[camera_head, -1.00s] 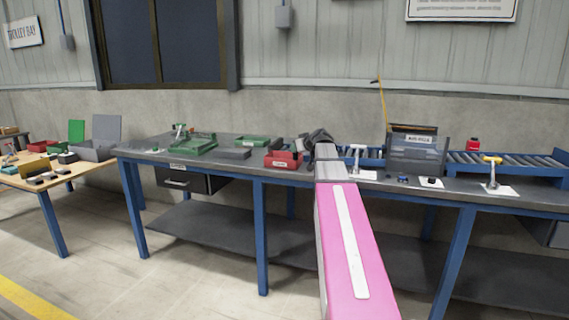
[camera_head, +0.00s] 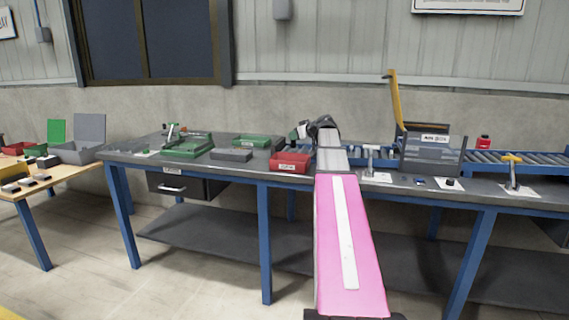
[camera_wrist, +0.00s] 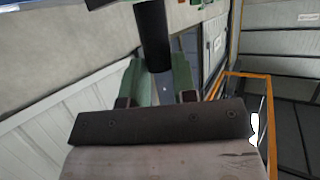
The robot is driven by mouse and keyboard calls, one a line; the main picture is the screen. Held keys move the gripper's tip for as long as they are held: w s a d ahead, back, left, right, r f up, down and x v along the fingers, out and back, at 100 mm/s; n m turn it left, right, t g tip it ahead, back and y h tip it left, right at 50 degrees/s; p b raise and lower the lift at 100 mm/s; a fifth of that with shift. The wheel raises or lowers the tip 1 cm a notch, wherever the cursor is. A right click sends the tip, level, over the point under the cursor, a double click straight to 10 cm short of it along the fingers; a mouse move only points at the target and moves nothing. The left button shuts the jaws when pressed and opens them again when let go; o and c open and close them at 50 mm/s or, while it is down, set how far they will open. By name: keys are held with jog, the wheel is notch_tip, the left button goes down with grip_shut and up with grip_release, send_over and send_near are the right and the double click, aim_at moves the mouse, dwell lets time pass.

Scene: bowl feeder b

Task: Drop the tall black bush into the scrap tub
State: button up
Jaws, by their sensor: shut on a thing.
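The tall black bush (camera_wrist: 153,38) shows in the wrist view as a dark upright cylinder between the green fingers of my gripper (camera_wrist: 160,82). The gripper is shut on it. In the head view my gripper (camera_head: 303,130) is above the back of the bench, just behind and above the red tub, and mostly hidden by my wrist; I cannot make out the bush there. The red tub (camera_head: 290,168) has a white label too small to read; it may be the scrap tub. Its inside is largely out of sight.
A green tray (camera_head: 251,141), a grey block (camera_head: 231,155) and a green fixture (camera_head: 186,145) stand left on the bench (camera_head: 130,156). A clear-fronted box (camera_head: 432,155) with a raised orange bar (camera_head: 395,97) stands right, before a roller conveyor (camera_head: 500,157).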

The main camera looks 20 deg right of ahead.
jog(key=shift+f, duration=3)
jog(key=o, duration=1)
jog(key=shift+o, duration=0.2)
jog(key=v, duration=1)
jog(key=shift+s+r, duration=0.25)
jog(key=shift+s, duration=0.05)
jog(key=shift+d, duration=0.1)
